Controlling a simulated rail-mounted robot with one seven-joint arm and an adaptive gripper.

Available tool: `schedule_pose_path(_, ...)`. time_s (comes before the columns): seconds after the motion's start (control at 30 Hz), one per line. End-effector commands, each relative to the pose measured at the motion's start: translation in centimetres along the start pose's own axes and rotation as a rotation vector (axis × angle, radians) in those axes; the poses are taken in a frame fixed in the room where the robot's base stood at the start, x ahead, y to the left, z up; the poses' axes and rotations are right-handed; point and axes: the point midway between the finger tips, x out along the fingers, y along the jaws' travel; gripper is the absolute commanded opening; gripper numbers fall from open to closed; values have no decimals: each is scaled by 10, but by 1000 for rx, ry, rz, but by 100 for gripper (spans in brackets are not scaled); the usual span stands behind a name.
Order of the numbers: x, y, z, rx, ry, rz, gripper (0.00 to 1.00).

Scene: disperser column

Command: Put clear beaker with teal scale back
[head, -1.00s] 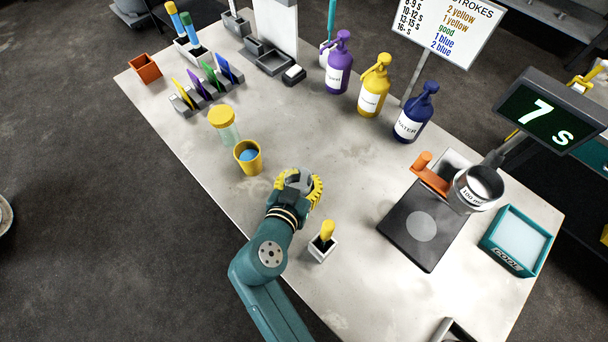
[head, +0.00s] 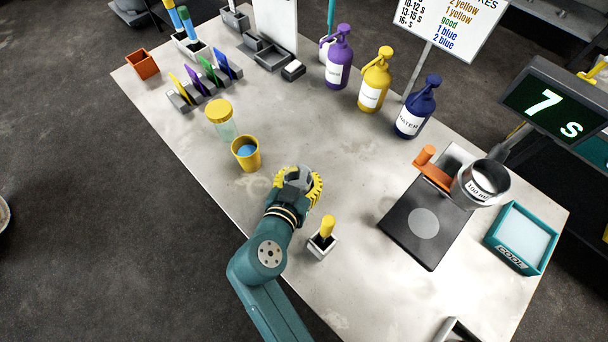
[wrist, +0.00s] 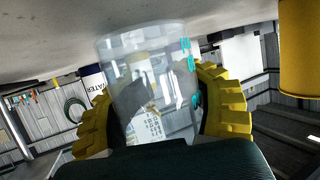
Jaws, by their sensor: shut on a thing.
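The clear beaker with teal scale (wrist: 150,85) is between the yellow fingers of my gripper (wrist: 165,110) in the wrist view, with its teal marks on the right side. My gripper is shut on it. The wrist view is upside down, with the table top along the upper edge. I cannot tell whether the beaker touches the table.
A yellow cup with blue contents (head: 246,154) and a yellow-lidded jar (head: 220,119) stand left of my gripper. A small holder with a yellow-handled tool (head: 324,237) is close on the right. A dark plate (head: 410,235) lies farther right. Bottles (head: 374,80) stand behind.

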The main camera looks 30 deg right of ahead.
Motion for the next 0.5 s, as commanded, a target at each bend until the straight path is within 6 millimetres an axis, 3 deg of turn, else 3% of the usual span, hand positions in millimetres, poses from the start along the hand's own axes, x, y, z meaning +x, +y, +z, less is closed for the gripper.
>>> schedule_pose_path(0.03,6,3,21,-20,-27,6,0)
schedule_pose_path(0.33,6,3,24,-20,-30,6,0)
schedule_pose_path(0.37,6,3,24,-20,-30,6,29)
schedule_pose_path(0.5,7,3,25,-19,-30,6,56)
